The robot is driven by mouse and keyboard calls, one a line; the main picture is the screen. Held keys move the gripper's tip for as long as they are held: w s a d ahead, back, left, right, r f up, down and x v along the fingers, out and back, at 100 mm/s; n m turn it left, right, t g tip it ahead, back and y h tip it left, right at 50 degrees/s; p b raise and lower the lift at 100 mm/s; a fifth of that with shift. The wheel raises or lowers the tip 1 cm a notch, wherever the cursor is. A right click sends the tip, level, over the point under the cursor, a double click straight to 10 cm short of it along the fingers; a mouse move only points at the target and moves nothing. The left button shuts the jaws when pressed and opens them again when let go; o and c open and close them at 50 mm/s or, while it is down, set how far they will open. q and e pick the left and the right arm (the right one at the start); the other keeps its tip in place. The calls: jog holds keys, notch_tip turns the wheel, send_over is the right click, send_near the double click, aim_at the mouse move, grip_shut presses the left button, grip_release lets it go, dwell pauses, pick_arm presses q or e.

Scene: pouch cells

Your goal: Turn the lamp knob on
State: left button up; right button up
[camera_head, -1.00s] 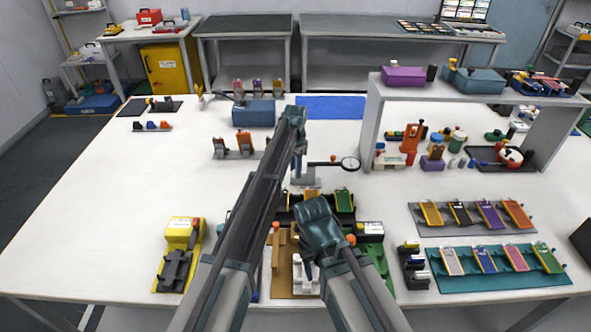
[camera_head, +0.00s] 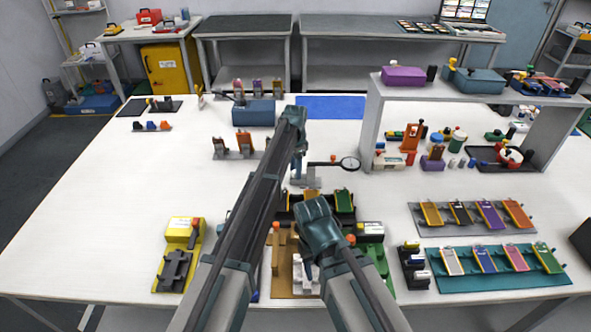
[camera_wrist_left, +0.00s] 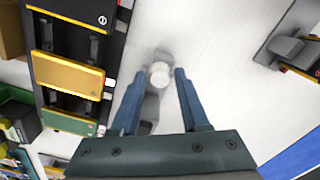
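My left gripper (camera_head: 297,168) points down at the middle of the table, beside a small stand with an orange ball (camera_head: 333,159) and a round dial-like disc (camera_head: 350,164). In the left wrist view its two blue fingers (camera_wrist_left: 159,100) are apart. A pale round cap (camera_wrist_left: 160,74) on a grey part shows between and beyond the fingertips; I cannot tell whether it is the lamp knob, nor how far below it lies. No clear finger contact shows. My right arm (camera_head: 322,228) is folded near the front edge; its fingers cannot be made out.
A dark rack with coloured plates (camera_wrist_left: 70,75) lies close left of the fingers in the wrist view. A yellow device (camera_head: 184,232) stands front left and a green one (camera_head: 372,252) front right. A grey shelf (camera_head: 372,120) stands at right. The table's left side is mostly clear.

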pick_arm(q)
jog(key=shift+r, duration=0.1)
pick_arm(e)
jog(key=shift+r, duration=0.1)
pick_arm(q)
notch_tip(320, 180, up, 14)
jog(key=p, duration=1.3)
jog(key=shift+f+p, duration=0.2)
jog(key=shift+p, duration=0.2)
pick_arm(e)
notch_tip(320, 180, up, 14)
jog(key=shift+f, duration=0.2)
pick_arm(q)
jog(key=s+a+n, duration=0.4)
jog(key=s+a, duration=0.2)
jog(key=s, duration=0.5)
jog(key=s+a+n, duration=0.5)
jog(key=s, duration=0.7)
jog(key=s+a+n, duration=0.4)
jog(key=s+a, duration=0.2)
jog(key=s, duration=0.5)
jog(key=s+d+f+m+y+b, duration=0.1)
jog(key=s+d+m, duration=0.3)
jog(key=d, duration=0.6)
jog(key=shift+s+d, duration=0.4)
jog(key=shift+s, duration=0.45)
pick_arm(e)
jog(key=shift+f, duration=0.65)
